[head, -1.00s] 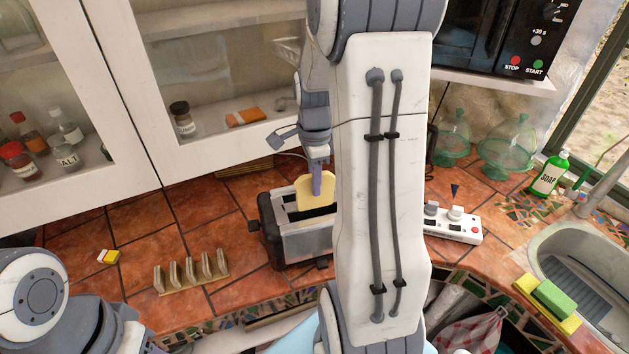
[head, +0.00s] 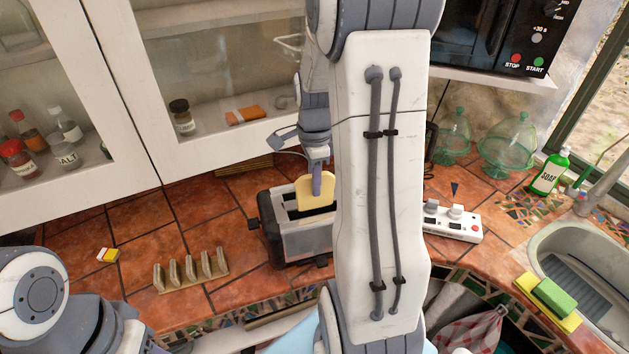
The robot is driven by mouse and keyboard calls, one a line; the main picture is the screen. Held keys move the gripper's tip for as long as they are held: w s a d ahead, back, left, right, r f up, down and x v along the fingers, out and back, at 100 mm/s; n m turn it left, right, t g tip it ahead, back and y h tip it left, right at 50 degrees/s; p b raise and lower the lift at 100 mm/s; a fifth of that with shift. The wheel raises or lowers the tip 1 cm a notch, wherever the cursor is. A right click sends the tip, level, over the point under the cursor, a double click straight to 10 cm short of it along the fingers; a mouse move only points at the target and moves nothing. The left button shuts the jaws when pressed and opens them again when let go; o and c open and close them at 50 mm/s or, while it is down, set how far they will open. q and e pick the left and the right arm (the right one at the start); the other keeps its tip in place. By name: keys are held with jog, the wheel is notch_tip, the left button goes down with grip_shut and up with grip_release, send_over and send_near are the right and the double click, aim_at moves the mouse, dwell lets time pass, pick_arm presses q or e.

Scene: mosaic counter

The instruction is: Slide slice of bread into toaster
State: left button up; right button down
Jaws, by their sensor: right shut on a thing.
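The slice of bread (head: 307,196) is pale yellow and stands upright at the top of the toaster. My right gripper (head: 317,184) is shut on the slice and points down from above. The toaster (head: 300,237) is silver and black and stands on the tiled counter. The slice's lower edge is at the slots; I cannot tell how far in it is. My right arm hides the toaster's right part. My left arm shows at the lower left, but its gripper is out of view.
An empty wooden rack (head: 190,271) stands left of the toaster, with a small yellow-and-white item (head: 108,255) beyond it. A power strip (head: 452,222) lies to the right. A sink (head: 585,260) with a green sponge (head: 555,296) is at the far right.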

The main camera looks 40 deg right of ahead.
aim_at(315, 206)
jog(key=shift+f+b, duration=1.2)
jog(key=shift+f, duration=0.65)
jog(key=shift+f, duration=0.1)
jog(key=c, duration=1)
grip_release()
jog(key=o, duration=0.5)
jog(key=shift+o, duration=0.2)
